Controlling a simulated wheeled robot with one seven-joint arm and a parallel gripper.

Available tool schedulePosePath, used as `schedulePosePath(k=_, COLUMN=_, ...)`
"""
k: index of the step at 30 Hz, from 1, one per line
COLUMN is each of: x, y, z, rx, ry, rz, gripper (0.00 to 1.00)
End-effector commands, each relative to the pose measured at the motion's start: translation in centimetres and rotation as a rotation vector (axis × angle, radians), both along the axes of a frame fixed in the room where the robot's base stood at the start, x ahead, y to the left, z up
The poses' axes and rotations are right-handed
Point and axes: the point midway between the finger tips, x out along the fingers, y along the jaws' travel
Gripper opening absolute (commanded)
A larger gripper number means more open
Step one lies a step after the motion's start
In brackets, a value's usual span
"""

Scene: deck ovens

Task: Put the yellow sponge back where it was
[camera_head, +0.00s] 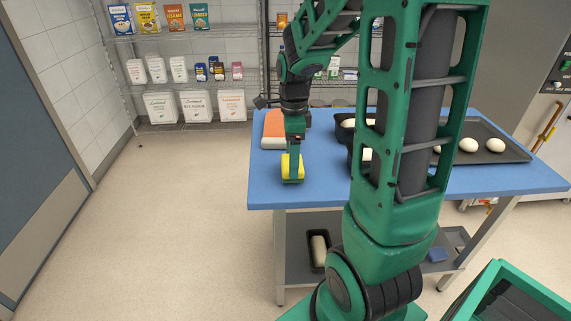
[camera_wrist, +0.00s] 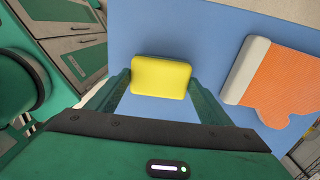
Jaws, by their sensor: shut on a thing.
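The yellow sponge (camera_head: 285,167) is at the left part of the blue table top (camera_head: 330,196), near its front left corner. My gripper (camera_head: 292,172) reaches down from above and is shut on the sponge. In the wrist view the sponge (camera_wrist: 161,76) sits between the two green fingers of my gripper (camera_wrist: 160,88), with blue table surface beyond it. I cannot tell whether the sponge touches the table or is held slightly above it.
An orange and white item (camera_head: 272,129) lies on the table behind the sponge. Dark trays with pale dough pieces (camera_head: 497,156) stand to the right. My arm hides the table's middle. A wire shelf (camera_head: 185,100) stands at the back. The table's front left area is clear.

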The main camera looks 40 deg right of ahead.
Motion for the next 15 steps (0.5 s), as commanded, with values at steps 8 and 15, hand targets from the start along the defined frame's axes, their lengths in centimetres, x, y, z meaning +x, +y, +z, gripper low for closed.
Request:
schedulePosePath(k=8, x=0.0, y=0.0, z=-1.8, rx=-0.001, ry=-0.001, rz=0.001, gripper=0.53)
schedulePosePath(k=15, x=0.0, y=0.1, z=-1.8, rx=0.000, ry=0.000, rz=0.002, gripper=0.92)
